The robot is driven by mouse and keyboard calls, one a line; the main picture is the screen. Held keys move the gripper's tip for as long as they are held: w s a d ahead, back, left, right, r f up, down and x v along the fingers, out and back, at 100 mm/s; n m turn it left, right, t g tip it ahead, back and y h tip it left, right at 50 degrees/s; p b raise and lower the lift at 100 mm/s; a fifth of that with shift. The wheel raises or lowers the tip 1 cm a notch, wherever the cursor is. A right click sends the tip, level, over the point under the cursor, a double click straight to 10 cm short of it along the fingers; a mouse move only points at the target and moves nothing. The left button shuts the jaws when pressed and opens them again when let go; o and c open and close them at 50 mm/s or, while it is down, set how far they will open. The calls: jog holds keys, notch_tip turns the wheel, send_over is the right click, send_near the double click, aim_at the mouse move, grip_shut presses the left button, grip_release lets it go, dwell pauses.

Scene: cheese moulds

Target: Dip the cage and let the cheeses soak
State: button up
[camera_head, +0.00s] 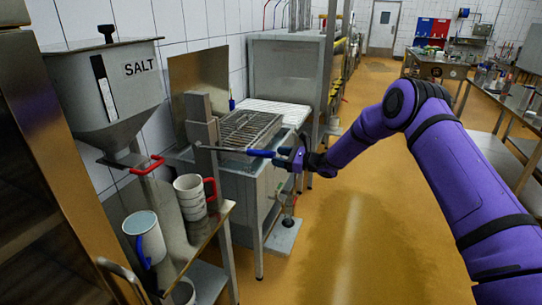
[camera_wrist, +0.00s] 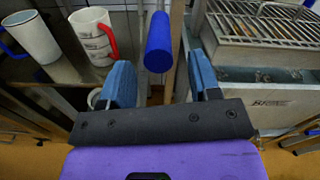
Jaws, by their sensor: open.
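A metal lever with a blue handle (camera_head: 260,153) runs across the front of the steel tank (camera_head: 247,190). My gripper (camera_head: 290,158) is at the right end of the blue handle. In the wrist view, the cage's bars (camera_wrist: 265,25) show at upper right. The blue handle (camera_wrist: 159,42) lies in line between the two spread fingers of my gripper (camera_wrist: 160,68), with visible gaps on both sides. The fingers do not close on it.
A salt hopper (camera_head: 108,90) with a red handle hangs at left. The floor (camera_head: 345,240) to the right is clear.

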aim_at(271, 154)
jog(key=shift+x, duration=1.95)
jog(key=shift+c, duration=0.2)
grip_shut()
